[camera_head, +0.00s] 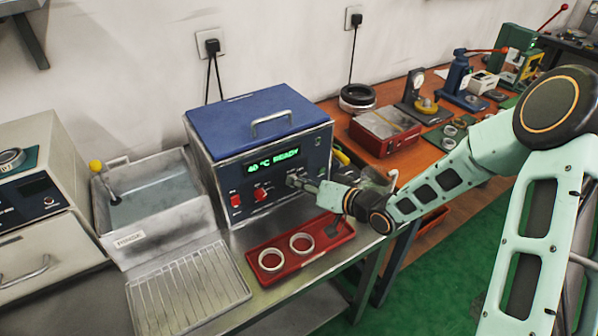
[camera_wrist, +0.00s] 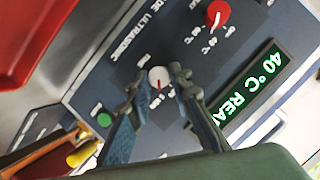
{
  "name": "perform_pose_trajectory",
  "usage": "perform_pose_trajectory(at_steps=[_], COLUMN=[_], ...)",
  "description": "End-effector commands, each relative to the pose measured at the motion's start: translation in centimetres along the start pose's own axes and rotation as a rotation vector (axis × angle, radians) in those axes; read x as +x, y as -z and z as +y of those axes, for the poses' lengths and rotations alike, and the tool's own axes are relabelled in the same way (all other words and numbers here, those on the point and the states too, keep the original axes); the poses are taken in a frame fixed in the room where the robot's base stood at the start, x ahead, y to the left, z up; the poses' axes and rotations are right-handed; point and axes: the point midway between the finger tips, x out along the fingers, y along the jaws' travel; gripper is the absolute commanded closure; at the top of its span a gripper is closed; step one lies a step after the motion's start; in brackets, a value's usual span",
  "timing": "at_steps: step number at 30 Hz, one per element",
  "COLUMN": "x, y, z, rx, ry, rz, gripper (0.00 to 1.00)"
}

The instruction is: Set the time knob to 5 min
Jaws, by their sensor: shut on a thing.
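The blue-and-grey ultrasonic cleaner (camera_head: 262,160) stands on the steel bench, and its green display (camera_head: 273,161) reads "40 °C READY". In the wrist view the time knob (camera_wrist: 159,74) is a small pale round knob with a red pointer line, which points toward the bottom of that picture. Its scale labels are too small to read. My gripper (camera_head: 298,182) reaches the front panel from the right and hides most of the knob in the head view. In the wrist view my gripper (camera_wrist: 158,80) has a fingertip on each side of the knob, shut on it.
A red temperature knob (camera_wrist: 217,14) and a green button (camera_wrist: 104,119) lie on the same panel. Below the panel a red tray (camera_head: 262,248) holds two metal rings. A steel basin (camera_head: 160,222) and a wire rack (camera_head: 190,293) stand to the left.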

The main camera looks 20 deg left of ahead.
Motion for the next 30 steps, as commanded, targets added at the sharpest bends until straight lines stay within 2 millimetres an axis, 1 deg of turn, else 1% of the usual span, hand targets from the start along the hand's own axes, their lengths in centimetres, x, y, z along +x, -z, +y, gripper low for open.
perform_pose_trajectory(at_steps=[1,6,12,29,30], x=[-0.18,-0.08,-0.01,0.05,0.05], y=[0.4,0.25,0.18,0.03,0.03], z=[-0.06,0.05,0.12,0.19,0.19], rx=[0.035,0.123,0.184,0.21,0.21], ry=[0.012,0.051,0.078,0.09,0.09], rz=[0.001,-0.002,-0.005,-0.007,-0.007], gripper=[1.0,1.0,1.0,1.0,0.79])
